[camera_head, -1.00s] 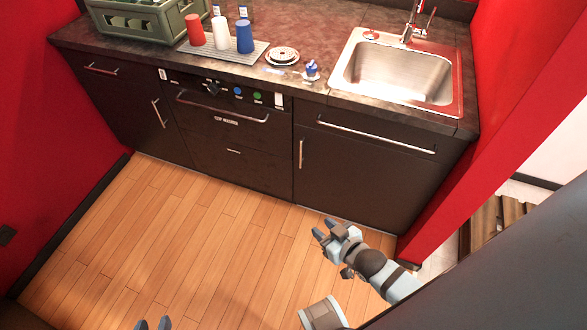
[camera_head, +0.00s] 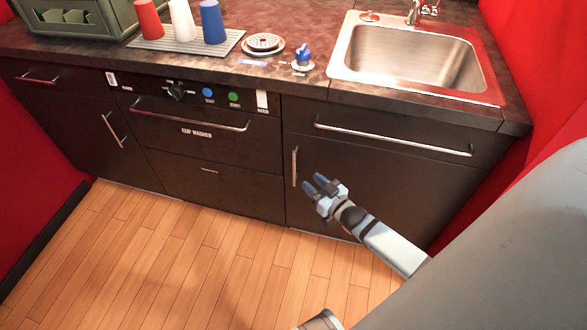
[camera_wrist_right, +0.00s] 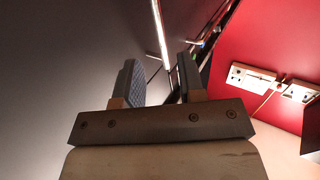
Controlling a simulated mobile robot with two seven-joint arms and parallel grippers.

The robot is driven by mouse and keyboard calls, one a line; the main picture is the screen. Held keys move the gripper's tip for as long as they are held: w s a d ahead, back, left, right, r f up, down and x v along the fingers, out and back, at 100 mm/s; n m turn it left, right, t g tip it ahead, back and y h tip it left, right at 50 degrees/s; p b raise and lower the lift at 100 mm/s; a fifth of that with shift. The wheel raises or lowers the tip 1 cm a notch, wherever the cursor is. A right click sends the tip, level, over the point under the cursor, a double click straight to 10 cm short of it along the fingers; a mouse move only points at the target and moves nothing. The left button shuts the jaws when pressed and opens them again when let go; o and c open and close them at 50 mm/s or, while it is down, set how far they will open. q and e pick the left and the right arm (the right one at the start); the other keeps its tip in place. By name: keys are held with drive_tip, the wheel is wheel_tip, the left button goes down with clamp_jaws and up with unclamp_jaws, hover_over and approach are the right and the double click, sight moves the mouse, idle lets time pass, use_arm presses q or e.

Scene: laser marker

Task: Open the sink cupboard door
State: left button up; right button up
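The sink cupboard door (camera_head: 375,190) is a dark panel below the sink, and it is closed. Its short upright silver handle (camera_head: 294,166) is near the door's left edge. My right gripper (camera_head: 314,183) is just right of this handle in the head view, with its fingertips pointing up and left. In the right wrist view the gripper (camera_wrist_right: 160,80) is open, its two fingers apart with nothing held between them. A silver bar (camera_wrist_right: 160,35) shows beyond the fingers; I cannot tell which handle it is. My left gripper is out of view.
Above the door is a drawer front with a long silver handle (camera_head: 390,141). The sink (camera_head: 410,55) is set in the counter. The cup washer (camera_head: 205,130) is to the left. A red wall (camera_head: 540,100) bounds the right side. The wooden floor (camera_head: 150,260) in front is clear.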

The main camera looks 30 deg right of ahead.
sight(295, 168)
drive_tip(key=w, duration=0.3)
drive_tip(key=w+b, duration=0.1)
drive_tip(key=w, duration=0.2)
drive_tip(key=w+a, duration=0.1)
drive_tip(key=w, duration=0.1)
drive_tip(key=shift+w, duration=0.4)
clamp_jaws()
